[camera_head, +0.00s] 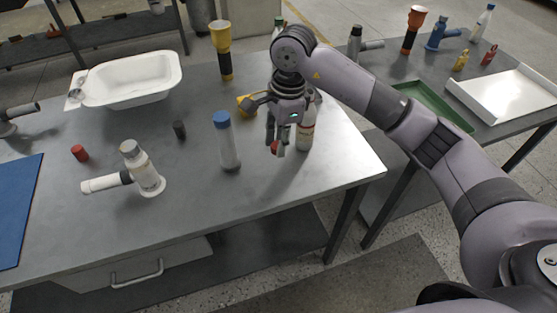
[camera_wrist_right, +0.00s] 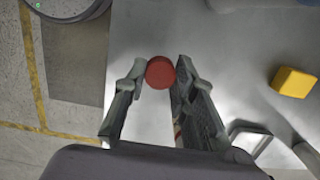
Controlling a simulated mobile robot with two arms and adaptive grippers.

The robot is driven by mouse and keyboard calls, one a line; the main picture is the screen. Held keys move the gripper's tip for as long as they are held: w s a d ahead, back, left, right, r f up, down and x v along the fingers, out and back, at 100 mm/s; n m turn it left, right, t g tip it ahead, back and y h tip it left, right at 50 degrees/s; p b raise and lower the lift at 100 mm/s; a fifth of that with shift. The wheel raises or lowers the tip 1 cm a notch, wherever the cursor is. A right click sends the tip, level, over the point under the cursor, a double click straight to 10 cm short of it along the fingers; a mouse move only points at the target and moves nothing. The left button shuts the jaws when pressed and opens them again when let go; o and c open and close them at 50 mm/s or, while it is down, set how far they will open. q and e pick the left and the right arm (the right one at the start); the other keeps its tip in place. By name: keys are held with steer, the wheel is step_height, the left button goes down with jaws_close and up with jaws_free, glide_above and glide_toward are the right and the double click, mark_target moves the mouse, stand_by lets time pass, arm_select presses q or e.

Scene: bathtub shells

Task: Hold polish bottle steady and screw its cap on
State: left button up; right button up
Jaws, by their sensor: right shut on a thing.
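My right gripper (camera_head: 276,148) is over the right part of the near table, fingers pointing down, shut on a small round red cap (camera_head: 275,147). In the right wrist view the red cap (camera_wrist_right: 160,72) sits between the fingertips of the right gripper (camera_wrist_right: 161,80). A pale bottle with a reddish band (camera_head: 306,132) stands upright just right of the gripper, partly hidden by it; its top cannot be made out. I cannot tell whether the cap touches this bottle. My left gripper is not in view.
A blue-capped clear bottle (camera_head: 228,142) stands left of the gripper. A yellow block (camera_head: 247,104) lies behind it. A white pipe-like tool (camera_head: 145,170), a red cylinder (camera_head: 80,152), a dark cylinder (camera_head: 179,130) and a white tub (camera_head: 130,82) are farther left. The near table front is clear.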

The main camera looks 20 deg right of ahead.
step_height(320, 180, up, 10)
stand_by(0.5)
